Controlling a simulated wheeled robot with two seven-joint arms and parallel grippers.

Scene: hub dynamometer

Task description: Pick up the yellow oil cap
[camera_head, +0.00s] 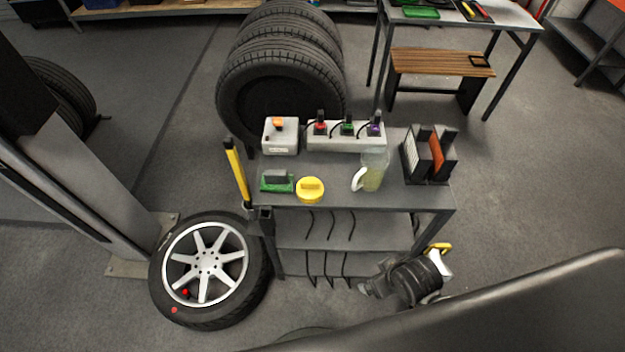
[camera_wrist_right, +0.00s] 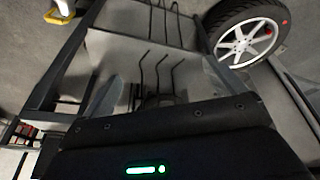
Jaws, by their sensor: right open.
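The yellow oil cap (camera_head: 310,190) sits on the cart's top, near its front edge, in the head view. It is right of a green and grey block (camera_head: 276,181) and left of a clear jug (camera_head: 372,172). It does not show in the right wrist view. My right gripper (camera_head: 375,288) is low at the right front of the cart, below the top and apart from the cap. It is open with nothing seen between its fingers. My left gripper is not in view.
The grey cart (camera_head: 335,168) also bears a white box (camera_head: 281,137), a charger strip (camera_head: 345,143) and a dark rack (camera_head: 426,150). Hooks hang below its top. A yellow bar (camera_head: 237,172) stands at its left corner. A wheel (camera_head: 208,262) lies left; tyres (camera_head: 282,65) stand behind.

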